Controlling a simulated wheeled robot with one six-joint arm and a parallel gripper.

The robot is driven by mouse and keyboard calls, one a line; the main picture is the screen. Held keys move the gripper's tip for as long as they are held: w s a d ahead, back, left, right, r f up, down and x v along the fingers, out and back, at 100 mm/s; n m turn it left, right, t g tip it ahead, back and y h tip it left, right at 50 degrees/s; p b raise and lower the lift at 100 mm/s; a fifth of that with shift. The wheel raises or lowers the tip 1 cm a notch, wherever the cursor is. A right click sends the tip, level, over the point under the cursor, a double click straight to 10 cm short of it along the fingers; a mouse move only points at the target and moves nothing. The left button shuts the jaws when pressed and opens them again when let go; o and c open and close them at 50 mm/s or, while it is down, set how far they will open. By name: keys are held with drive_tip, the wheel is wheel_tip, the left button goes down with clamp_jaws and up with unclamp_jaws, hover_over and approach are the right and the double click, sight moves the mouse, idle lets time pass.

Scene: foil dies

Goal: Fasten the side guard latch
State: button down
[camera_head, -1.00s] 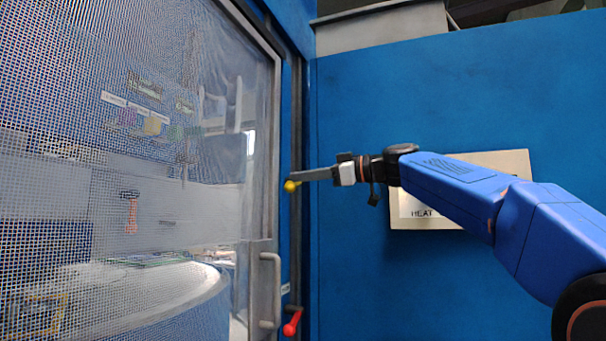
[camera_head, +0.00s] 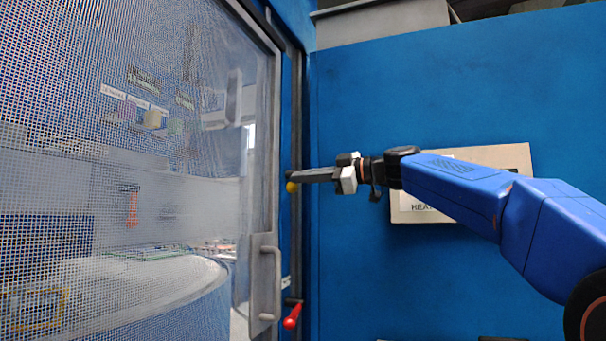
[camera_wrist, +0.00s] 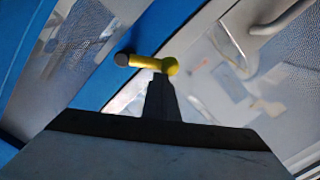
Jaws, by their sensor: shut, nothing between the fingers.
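A mesh guard door (camera_head: 276,150) in a grey frame stands at the left of the head view. A yellow latch lever (camera_head: 292,187) sits on the blue post beside its edge, mostly hidden by my gripper. My gripper (camera_head: 291,176) is shut, its fingertips at the lever. In the wrist view the yellow lever (camera_wrist: 148,63) runs sideways from a grey pivot on the blue post to a rounded end. My shut fingertips (camera_wrist: 161,78) are just below that end; I cannot tell whether they touch. A red lever (camera_head: 292,317) is lower on the same post.
A grey door handle (camera_head: 270,285) stands out from the door near the red lever. A blue wall panel (camera_head: 360,110) with a pale sign (camera_head: 515,158) lies behind my arm. The blue panel above my arm is clear.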

drive_tip(key=w+d+f+n, duration=0.1)
drive_tip(key=w+f+n, duration=0.2)
drive_tip(key=f+n, duration=0.1)
drive_tip(key=shift+w+d+f+n, duration=0.15)
drive_tip(key=shift+w+f+n, duration=0.15)
drive_tip(key=shift+w+n, duration=0.15)
idle(0.4)
drive_tip(key=shift+w, duration=0.1)
idle(0.6)
drive_tip(key=shift+f, duration=0.1)
